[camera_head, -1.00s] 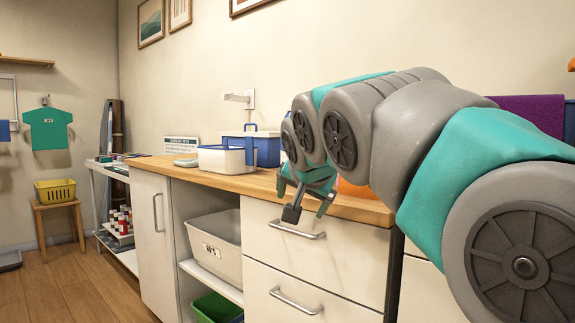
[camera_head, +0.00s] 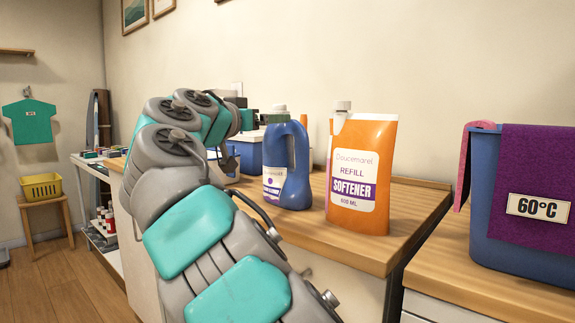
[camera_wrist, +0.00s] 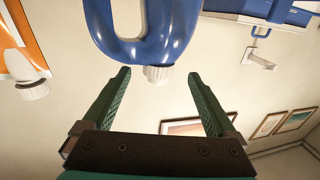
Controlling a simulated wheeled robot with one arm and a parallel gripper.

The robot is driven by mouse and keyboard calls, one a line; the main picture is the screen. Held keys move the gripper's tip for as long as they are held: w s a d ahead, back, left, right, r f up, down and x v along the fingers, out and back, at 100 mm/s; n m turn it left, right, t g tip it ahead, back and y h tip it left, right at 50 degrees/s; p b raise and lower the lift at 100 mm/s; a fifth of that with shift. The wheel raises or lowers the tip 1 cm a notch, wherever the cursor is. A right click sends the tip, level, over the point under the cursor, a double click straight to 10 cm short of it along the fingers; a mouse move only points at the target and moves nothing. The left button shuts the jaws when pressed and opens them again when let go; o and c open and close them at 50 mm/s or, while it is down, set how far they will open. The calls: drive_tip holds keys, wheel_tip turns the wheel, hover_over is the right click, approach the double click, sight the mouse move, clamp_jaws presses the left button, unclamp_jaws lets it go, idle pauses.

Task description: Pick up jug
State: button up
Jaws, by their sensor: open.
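The jug (camera_head: 287,165) is blue with a looped handle, a white cap and a label. It stands upright on the wooden counter, left of the orange softener pouch. In the wrist view, which looks upside down, the jug's handle (camera_wrist: 150,50) and white cap show at the top centre. My gripper (camera_wrist: 158,75) is open there, with its two green fingers spread to either side of the cap's position in the picture and nothing between them that I can see held. In the head view my arm hides most of the gripper, left of the jug.
The orange softener pouch (camera_head: 362,175) with a white cap stands close to the jug's right. A blue box (camera_head: 250,150) sits behind it to the left. A blue bin (camera_head: 482,195) with a purple cloth (camera_head: 535,190) stands on the right counter. The counter's front right is bare.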

drive_tip(key=x, duration=0.2)
drive_tip(key=p+x, duration=0.1)
drive_tip(key=x, duration=0.3)
drive_tip(key=shift+r+p, duration=0.35)
drive_tip(key=shift+p, duration=0.05)
clamp_jaws()
idle(0.4)
